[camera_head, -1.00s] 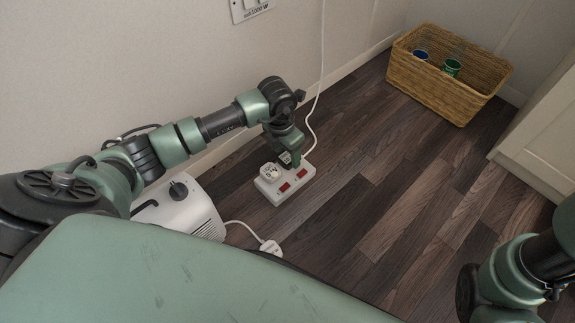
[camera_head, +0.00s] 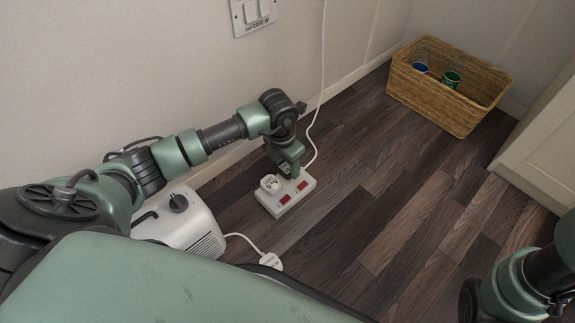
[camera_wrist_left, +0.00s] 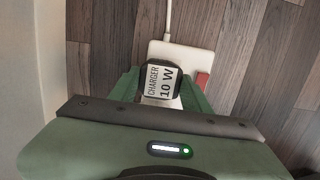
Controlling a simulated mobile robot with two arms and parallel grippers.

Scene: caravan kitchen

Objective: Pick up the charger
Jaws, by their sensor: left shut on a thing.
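The charger (camera_wrist_left: 163,82) is a small block with a white label reading "CHARGER 10 W". In the left wrist view it sits between the two green fingers of my left gripper (camera_wrist_left: 163,92), which is shut on it. It is over the white power strip (camera_wrist_left: 190,55); I cannot tell whether it is still seated in a socket. My right gripper is out of view.
A white labelled plug (camera_head: 270,184) stands in the strip left of my gripper. A white appliance (camera_head: 185,222) stands near the wall, with a loose plug (camera_head: 270,260) on the floor. A wicker basket (camera_head: 445,98) holds cans at the back right. The middle floor is clear.

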